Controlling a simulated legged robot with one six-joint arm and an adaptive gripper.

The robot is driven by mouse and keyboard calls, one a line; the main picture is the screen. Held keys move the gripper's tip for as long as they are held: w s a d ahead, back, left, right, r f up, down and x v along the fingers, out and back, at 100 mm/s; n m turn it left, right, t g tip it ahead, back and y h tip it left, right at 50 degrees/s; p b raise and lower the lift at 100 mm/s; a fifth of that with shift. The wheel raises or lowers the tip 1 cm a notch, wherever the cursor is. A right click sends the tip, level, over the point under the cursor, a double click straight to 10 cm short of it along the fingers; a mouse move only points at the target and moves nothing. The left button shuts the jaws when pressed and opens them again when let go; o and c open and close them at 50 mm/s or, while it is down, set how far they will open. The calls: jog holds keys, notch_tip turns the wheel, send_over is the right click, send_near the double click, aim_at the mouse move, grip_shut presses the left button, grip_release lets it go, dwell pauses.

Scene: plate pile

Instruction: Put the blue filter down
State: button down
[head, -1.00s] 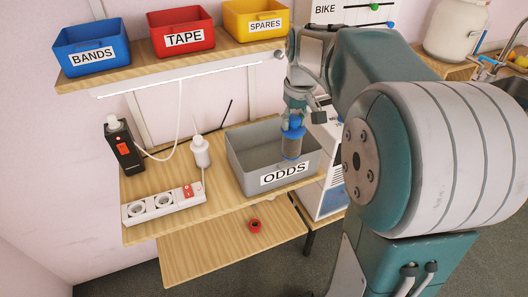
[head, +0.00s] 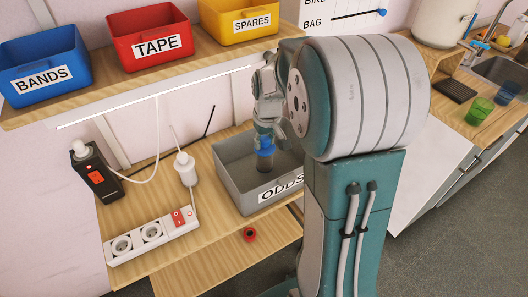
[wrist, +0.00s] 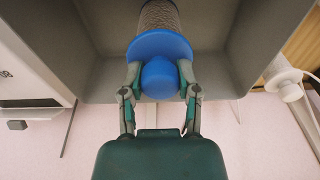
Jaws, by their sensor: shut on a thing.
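The blue filter (head: 264,151) has a blue cap and a grey mesh body. In the head view it is upright inside the grey ODDS box (head: 232,184), with its lower part within the walls. In the wrist view the blue cap (wrist: 160,62) faces me and the mesh body (wrist: 158,15) extends away into the box. My gripper (wrist: 160,80) is shut on the knob of the cap, one finger on each side. I cannot tell whether the filter's bottom touches the box floor.
A red ring (head: 249,234) lies on the lower board. Blue, red and yellow bins (head: 234,18) are on the shelf above.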

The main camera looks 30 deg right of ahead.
aim_at(265, 150)
jog(key=f, duration=0.4)
jog(key=shift+d, duration=0.25)
jog(key=shift+a+r, duration=0.1)
jog(key=shift+c, duration=1.6)
grip_release()
jog(key=r, duration=0.4)
jog(key=s+r, duration=0.1)
jog(key=r, duration=0.7)
jog(key=shift+s, duration=0.2)
jog(key=s+a+r+t, duration=0.2)
jog(key=s+a, duration=0.4)
jog(key=s, duration=0.3)
jog(key=s+a+r+t, duration=0.2)
jog(key=s+a, duration=0.4)
jog(key=s, duration=0.3)
jog(key=shift+s+a+r, duration=0.15)
jog(key=shift+a+r, duration=0.05)
jog(key=shift+r, duration=0.15)
